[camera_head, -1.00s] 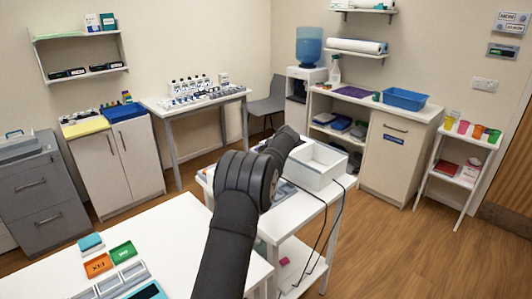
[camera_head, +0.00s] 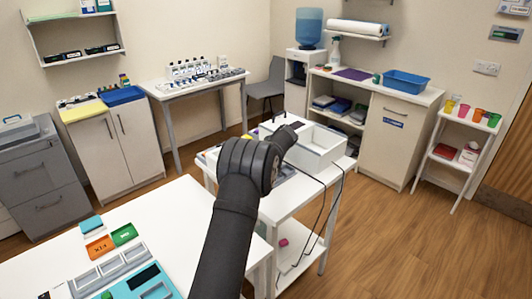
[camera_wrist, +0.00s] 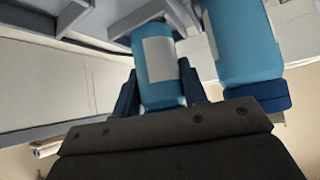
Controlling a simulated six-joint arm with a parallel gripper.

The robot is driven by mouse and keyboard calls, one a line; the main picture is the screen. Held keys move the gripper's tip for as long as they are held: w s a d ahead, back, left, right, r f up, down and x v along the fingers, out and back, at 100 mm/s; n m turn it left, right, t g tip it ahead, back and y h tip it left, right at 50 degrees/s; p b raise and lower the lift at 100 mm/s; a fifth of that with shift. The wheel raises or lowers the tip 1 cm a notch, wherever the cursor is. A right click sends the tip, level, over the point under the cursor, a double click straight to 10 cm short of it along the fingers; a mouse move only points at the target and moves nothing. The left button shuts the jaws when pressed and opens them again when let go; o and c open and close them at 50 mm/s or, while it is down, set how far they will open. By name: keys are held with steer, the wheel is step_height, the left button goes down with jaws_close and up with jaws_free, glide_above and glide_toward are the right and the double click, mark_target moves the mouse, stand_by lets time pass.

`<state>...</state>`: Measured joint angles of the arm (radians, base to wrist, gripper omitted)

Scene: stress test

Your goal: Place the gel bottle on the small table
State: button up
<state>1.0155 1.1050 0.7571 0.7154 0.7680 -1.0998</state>
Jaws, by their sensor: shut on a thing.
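My gripper (camera_wrist: 160,88) is shut on a teal bottle (camera_wrist: 157,55) with a white label, held between its two dark blue fingers in the wrist view. A second, larger-looking teal bottle (camera_wrist: 240,40) with a dark blue cap is beside it on the right. I cannot tell which one is the gel bottle. In the head view my arm reaches over a small white table (camera_head: 283,205) with a lower shelf, and hides my fingers and the bottle.
A white open box (camera_head: 322,153) stands on the small table, with dark cables hanging down its right side. A nearer white table (camera_head: 190,215) holds orange and green trays (camera_head: 110,240) and a teal device. Wood floor (camera_head: 400,240) is clear to the right.

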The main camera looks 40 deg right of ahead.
steer(key=shift+f, duration=0.3)
steer(key=o, duration=1.2)
steer(key=v, duration=1.7)
steer(key=shift+s+r, duration=0.1)
steer(key=shift+r, duration=0.05)
steer(key=x, duration=1.7)
